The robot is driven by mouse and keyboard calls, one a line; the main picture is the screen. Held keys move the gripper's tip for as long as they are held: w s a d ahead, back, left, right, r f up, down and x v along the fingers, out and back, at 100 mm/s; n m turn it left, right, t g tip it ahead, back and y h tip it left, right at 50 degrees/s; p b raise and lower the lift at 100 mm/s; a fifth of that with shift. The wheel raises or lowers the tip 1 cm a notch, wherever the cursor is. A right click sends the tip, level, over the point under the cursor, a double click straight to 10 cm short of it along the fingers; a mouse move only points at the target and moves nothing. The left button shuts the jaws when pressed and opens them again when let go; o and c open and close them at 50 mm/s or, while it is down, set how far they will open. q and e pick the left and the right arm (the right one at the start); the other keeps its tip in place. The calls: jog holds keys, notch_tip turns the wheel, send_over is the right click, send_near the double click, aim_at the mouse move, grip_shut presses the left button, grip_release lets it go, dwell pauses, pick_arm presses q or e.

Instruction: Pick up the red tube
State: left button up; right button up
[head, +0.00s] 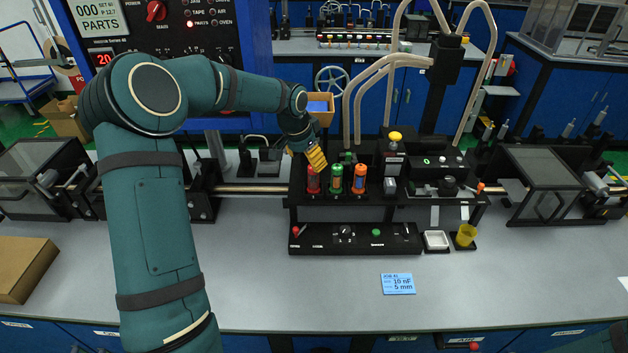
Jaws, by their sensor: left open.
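The red tube (313,181) stands upright at the left of a short row on the black rack, with a green tube (336,179) and an orange tube (359,179) to its right. My left gripper (316,159), with yellow fingers, is just above the red tube and looks close to its top. It is open, and nothing shows between its fingers. I cannot tell whether the fingers touch the tube. My right gripper is not in view.
A control strip (356,239) with knobs lies in front. The front of the grey bench (290,290) is mostly clear.

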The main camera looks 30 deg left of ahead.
aim_at(310, 169)
pick_arm(q)
jog(key=x, duration=0.3)
jog(key=shift+f, duration=0.3)
jog(key=shift+w+x, duration=0.2)
jog(key=shift+x, duration=1.2)
jog(key=shift+w+x, duration=0.2)
jog(key=shift+x, duration=1.15)
jog(key=shift+d+r, duration=0.1)
grip_shut()
